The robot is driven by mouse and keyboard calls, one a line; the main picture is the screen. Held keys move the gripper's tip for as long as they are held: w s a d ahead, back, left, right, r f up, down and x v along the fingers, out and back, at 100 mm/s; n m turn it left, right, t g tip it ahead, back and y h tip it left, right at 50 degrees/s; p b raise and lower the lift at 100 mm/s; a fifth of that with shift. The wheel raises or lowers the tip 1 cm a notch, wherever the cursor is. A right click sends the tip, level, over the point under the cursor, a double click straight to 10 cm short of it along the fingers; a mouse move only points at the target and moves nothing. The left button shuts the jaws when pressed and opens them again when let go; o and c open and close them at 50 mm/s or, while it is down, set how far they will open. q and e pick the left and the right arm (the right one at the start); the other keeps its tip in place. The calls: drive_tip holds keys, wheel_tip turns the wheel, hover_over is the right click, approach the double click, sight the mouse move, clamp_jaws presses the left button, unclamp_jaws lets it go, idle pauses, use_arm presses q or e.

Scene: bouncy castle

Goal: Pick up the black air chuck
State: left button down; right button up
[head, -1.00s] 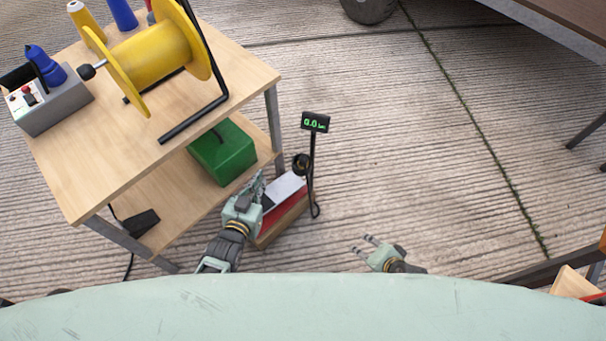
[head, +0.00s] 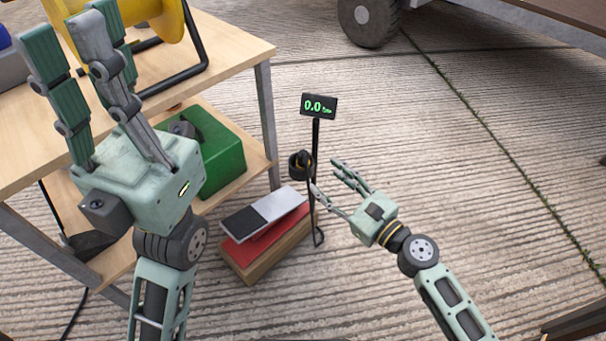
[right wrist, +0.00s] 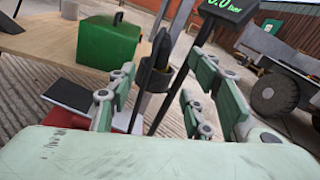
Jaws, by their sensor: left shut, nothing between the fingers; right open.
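The black air chuck (head: 304,157) sits in a dark round holder on the side of a thin black post with a green 0.0 display. In the right wrist view the chuck (right wrist: 160,47) stands up out of the holder, near the picture's middle. My right gripper (head: 326,178) is open and empty, its fingers pointing at the holder from the right; in the right wrist view its fingers (right wrist: 163,88) lie on either side of the holder and post. Whether they touch is unclear. My left gripper (head: 72,35) is shut and empty, raised in front of the wooden bench.
A pedal-like block with a red top (head: 262,245) lies by the post's foot.

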sight(307, 161)
drive_tip(key=x, duration=0.5)
drive_tip(key=r+x, duration=0.1)
drive_tip(key=x, duration=0.2)
drive_tip(key=shift+s+a+r, duration=0.15)
clamp_jaws()
idle(0.3)
